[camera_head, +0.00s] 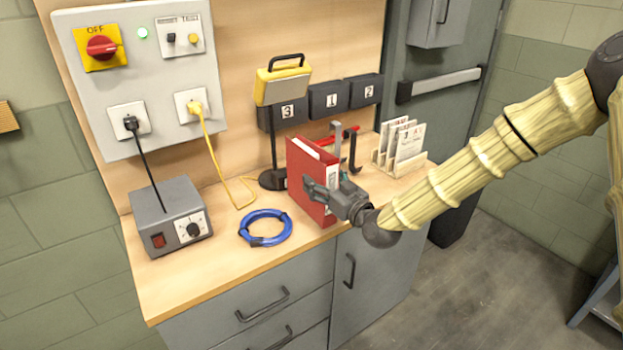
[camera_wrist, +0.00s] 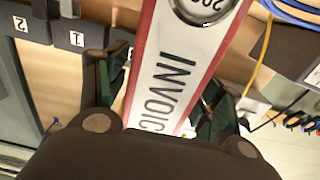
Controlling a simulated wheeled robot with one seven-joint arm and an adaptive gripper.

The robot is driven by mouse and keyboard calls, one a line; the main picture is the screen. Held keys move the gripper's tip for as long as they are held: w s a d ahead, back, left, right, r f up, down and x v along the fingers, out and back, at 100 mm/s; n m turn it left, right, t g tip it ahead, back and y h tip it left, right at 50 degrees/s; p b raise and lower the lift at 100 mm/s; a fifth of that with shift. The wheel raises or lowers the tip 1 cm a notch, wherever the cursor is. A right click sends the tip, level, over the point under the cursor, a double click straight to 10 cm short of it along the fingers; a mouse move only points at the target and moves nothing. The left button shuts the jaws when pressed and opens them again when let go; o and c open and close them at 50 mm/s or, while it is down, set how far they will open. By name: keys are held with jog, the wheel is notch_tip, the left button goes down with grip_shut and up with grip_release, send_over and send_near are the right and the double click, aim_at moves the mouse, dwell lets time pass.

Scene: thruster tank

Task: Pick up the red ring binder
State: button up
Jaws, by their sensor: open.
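The red ring binder (camera_head: 310,165) stands upright on the wooden workbench (camera_head: 185,275), near its front edge. In the wrist view its red spine (camera_wrist: 192,60) shows a white label reading "INVOIC", the rest hidden by my gripper body. My gripper (camera_head: 322,190) is in front of the binder at its spine side. In the wrist view my open fingers (camera_wrist: 165,90) lie one on each side of the spine. I cannot tell whether either finger touches it.
A coiled blue cable (camera_head: 265,228) lies left of the binder. A yellow lamp (camera_head: 283,82) stands behind it. A red-handled clamp (camera_head: 350,145) and a card rack (camera_head: 402,148) are to its right. A grey power box (camera_head: 170,217) sits at the left. The front left bench is clear.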

jog(key=shift+x, duration=1.25)
jog(key=shift+c, duration=0.2)
jog(key=c, duration=1.3)
